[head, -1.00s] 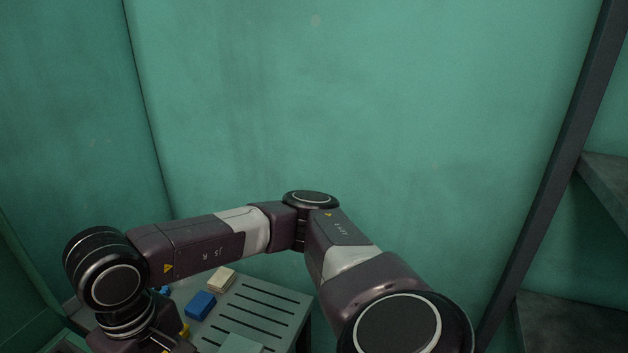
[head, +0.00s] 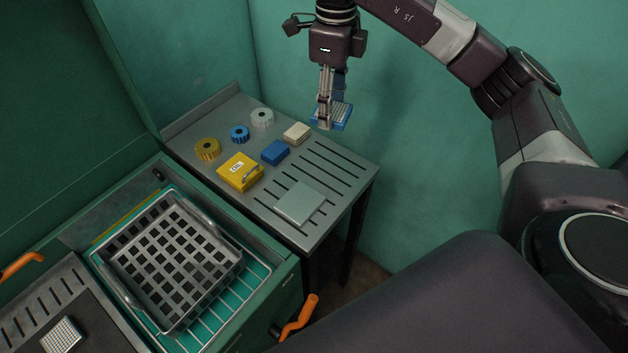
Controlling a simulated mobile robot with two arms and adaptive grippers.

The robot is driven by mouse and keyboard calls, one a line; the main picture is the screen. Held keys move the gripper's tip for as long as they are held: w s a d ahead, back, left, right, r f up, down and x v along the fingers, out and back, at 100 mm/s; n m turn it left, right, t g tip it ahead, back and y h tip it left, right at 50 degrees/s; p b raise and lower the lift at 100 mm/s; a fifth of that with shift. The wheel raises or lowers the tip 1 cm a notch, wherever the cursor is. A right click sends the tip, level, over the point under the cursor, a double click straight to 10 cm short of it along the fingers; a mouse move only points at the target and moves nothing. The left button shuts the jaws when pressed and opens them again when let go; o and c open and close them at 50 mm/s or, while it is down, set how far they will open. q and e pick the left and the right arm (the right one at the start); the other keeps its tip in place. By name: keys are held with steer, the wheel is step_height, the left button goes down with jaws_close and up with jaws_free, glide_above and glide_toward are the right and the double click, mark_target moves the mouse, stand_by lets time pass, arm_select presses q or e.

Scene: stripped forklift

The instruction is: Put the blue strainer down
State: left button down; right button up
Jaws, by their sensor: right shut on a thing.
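The blue strainer (head: 340,117) is a small blue-rimmed piece with a pale mesh. My right gripper (head: 325,119) points down and is shut on its left side in the head view. The strainer appears over the far right part of the grey slotted table (head: 330,157), seemingly raised above it; the gap is hard to judge. The fingers cover part of the strainer. My left gripper is not in view.
On the table are a white knob (head: 262,118), a blue knob (head: 239,133), a yellow knob (head: 207,149), a cream block (head: 297,132), a blue block (head: 275,152), a yellow box (head: 240,171) and a pale green plate (head: 299,203). A grey basket (head: 127,258) sits lower left. Slotted surface between is bare.

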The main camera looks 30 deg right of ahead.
steer(key=m, duration=0.1)
steer(key=d+r+m, duration=0.1)
steer(key=shift+w+d+m, duration=0.2)
steer(key=shift+w+m, duration=0.2)
steer(key=shift+w+d+f+m, duration=0.1)
steer(key=shift+f+m, duration=0.05)
steer(key=shift+m, duration=0.15)
step_height(320, 180, down, 8)
steer(key=b, duration=0.1)
steer(key=p, duration=0.2)
glide_above(331, 170)
step_height(331, 170, down, 7)
steer(key=shift+r, duration=0.15)
step_height(331, 170, down, 4)
steer(key=shift+f+p, duration=0.2)
steer(key=shift+p, duration=0.1)
steer(key=shift+f, duration=0.25)
steer(key=shift+f, duration=0.1)
